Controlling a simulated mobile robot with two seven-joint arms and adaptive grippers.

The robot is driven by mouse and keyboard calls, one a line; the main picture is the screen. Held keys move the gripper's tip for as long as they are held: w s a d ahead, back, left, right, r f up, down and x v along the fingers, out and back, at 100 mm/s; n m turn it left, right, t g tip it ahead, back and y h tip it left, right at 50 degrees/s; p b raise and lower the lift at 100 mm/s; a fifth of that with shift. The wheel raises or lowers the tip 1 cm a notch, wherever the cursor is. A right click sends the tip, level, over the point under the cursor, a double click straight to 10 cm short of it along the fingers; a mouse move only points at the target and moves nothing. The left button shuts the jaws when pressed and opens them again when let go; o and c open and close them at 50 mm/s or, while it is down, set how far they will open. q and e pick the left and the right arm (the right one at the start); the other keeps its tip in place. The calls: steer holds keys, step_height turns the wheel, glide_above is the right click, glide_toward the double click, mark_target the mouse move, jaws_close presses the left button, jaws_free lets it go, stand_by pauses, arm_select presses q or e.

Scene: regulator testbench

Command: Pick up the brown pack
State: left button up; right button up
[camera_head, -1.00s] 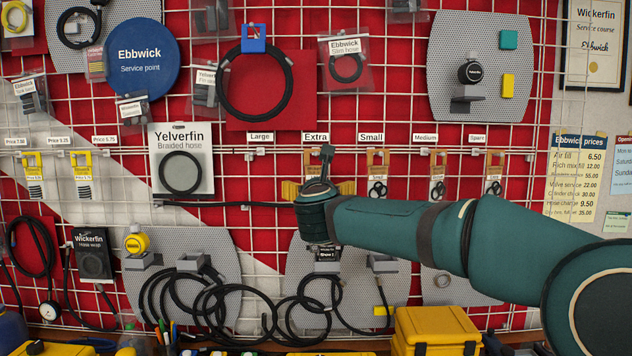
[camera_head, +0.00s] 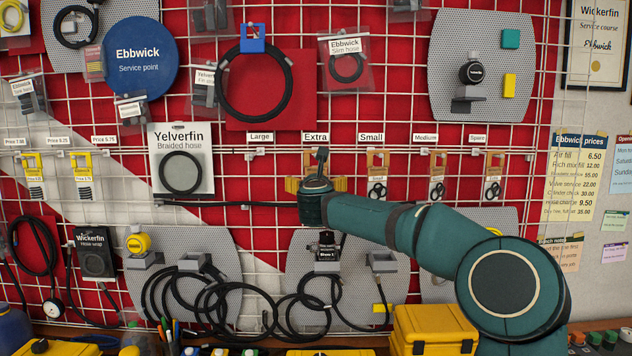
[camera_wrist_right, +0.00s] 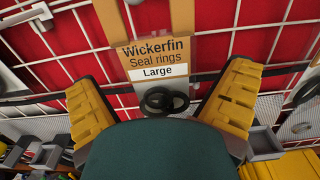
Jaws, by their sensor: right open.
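A brown pack (camera_wrist_right: 155,50), printed "Wickerfin Seal rings Large" with black rings at its lower end, fills the middle of the right wrist view. My right gripper (camera_wrist_right: 162,112) is open, with one yellow finger on each side of the pack, apart from its card. In the head view my right gripper (camera_head: 322,184) is in front of the wall grid below the "Extra" label. It and my wrist hide most of the pack there. My left gripper is not in view.
More brown packs hang to the right under the "Small" (camera_head: 378,175), "Medium" (camera_head: 438,176) and "Spare" (camera_head: 493,176) labels. A Yelverfin braided hose card (camera_head: 181,140) hangs to the left. A grey holder (camera_wrist_right: 264,143) shows right of the fingers.

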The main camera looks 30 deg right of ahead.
steer(key=c, duration=1.1)
steer(key=shift+o, duration=0.2)
steer(key=shift+r, duration=0.5)
steer(key=b+v, duration=0.3)
steer(key=v, duration=1.5)
steer(key=shift+r, duration=0.2)
